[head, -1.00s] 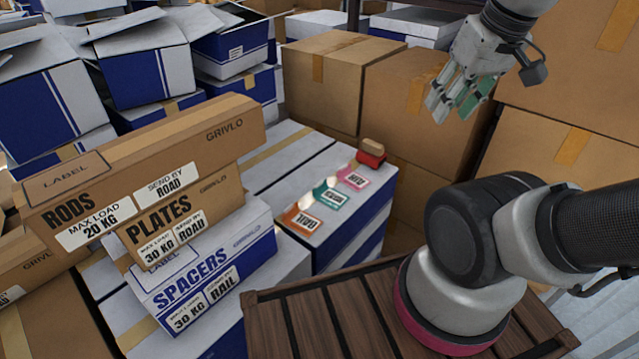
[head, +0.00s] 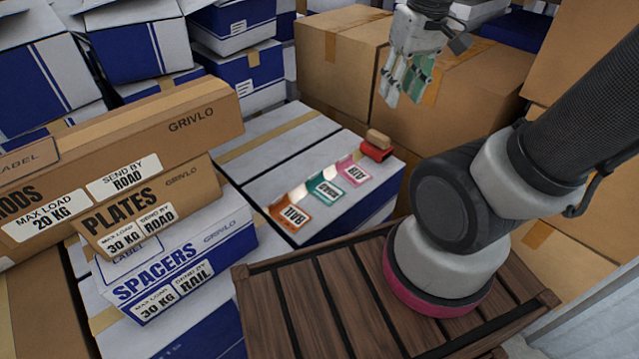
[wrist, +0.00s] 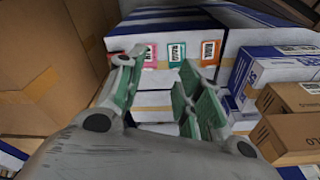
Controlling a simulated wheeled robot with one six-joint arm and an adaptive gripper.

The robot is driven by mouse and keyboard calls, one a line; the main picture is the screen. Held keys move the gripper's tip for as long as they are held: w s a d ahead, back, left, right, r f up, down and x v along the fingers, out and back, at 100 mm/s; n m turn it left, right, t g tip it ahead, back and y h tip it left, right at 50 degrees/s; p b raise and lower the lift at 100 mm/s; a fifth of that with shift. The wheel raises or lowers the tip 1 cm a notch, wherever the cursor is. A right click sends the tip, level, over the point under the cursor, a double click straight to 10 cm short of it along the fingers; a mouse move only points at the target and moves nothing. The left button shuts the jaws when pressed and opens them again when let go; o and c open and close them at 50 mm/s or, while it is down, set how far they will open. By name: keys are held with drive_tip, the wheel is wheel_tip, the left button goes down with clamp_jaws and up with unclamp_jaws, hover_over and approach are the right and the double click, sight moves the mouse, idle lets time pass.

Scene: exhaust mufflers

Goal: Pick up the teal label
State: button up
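The teal label (head: 326,191) lies on the top of a white and blue box (head: 270,185), between an orange label (head: 290,215) and a pink label (head: 354,172). It also shows in the wrist view (wrist: 177,52), beyond my fingertips and uncovered. My gripper (head: 403,92) is up in the air, behind and to the right of the labels in the head view, apart from them. In the wrist view my gripper (wrist: 160,95) has its green-padded fingers spread with nothing between them.
Cardboard boxes (head: 340,62) rise behind and right. Stacked SPACERS (head: 170,265) and PLATES (head: 145,208) boxes stand left of the labels. A wooden crate (head: 300,310) is in front.

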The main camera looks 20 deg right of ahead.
drive_tip(key=w+a+f+m+g, duration=0.2)
drive_tip(key=w+a+f, duration=0.35)
drive_tip(key=f, duration=0.35)
drive_tip(key=m, duration=1.1)
hover_over(311, 185)
wheel_tip(311, 185, down, 16)
drive_tip(key=f, duration=0.1)
wheel_tip(311, 185, down, 7)
drive_tip(key=shift+f, duration=0.15)
drive_tip(key=c, duration=0.7)
drive_tip(key=shift+c, duration=0.2)
